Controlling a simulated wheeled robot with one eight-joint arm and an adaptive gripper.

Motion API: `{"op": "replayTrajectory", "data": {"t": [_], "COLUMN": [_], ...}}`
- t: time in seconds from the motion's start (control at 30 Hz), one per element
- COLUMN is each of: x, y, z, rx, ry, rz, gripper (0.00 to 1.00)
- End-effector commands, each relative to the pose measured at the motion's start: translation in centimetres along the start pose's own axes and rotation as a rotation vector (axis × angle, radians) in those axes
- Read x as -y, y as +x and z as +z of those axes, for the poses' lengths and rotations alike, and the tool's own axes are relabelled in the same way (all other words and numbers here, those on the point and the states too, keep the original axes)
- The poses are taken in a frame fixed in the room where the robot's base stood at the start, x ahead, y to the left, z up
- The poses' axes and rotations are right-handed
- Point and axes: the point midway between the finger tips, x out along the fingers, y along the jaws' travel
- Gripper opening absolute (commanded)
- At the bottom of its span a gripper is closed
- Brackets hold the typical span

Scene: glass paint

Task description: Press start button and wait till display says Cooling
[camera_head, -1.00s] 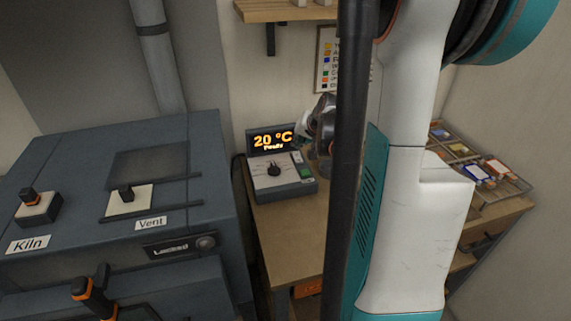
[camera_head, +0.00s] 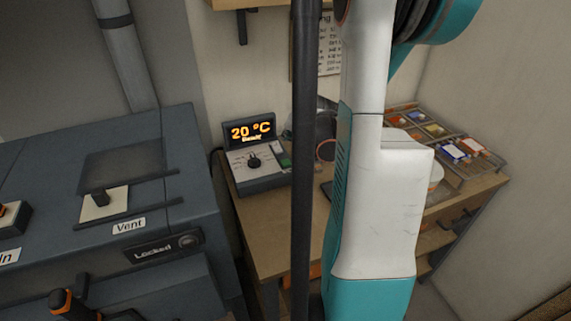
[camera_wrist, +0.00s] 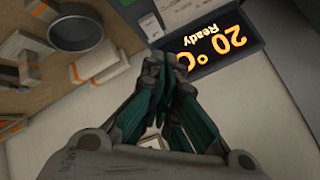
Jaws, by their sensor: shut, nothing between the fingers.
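The kiln controller (camera_head: 262,182) is a grey box on the wooden bench, with a black dial (camera_head: 254,161) and a green button (camera_head: 285,160) at its right. Its raised display (camera_head: 250,131) shows 20 °C in orange; in the wrist view the display (camera_wrist: 218,45) reads "20 °C Ready". My gripper (camera_wrist: 168,62) is shut and empty. In the wrist view its fingertips overlap the display's edge; whether they touch anything cannot be told. In the head view my arm and a dark pole mostly hide the gripper. The green button is not clearly identifiable in the wrist view.
The dark kiln (camera_head: 110,240) with "Vent" and "Locked" labels stands at left. A tray of paint compartments (camera_head: 440,140) lies on the bench at right. A shelf (camera_head: 240,3) hangs above. A round dark container (camera_wrist: 82,30) shows in the wrist view.

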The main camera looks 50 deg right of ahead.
Motion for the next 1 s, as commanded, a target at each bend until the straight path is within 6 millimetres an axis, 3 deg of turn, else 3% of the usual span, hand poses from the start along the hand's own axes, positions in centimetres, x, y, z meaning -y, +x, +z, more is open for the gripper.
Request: {"op": "replayTrajectory", "data": {"t": [0.5, 1.0], "x": [-3.5, -3.8], "y": [4.8, 5.2], "z": [3.5, 3.8], "rx": [0.0, 0.0], "ry": [0.0, 0.0], "rz": [0.0, 0.0], "gripper": [0.0, 0.0]}}
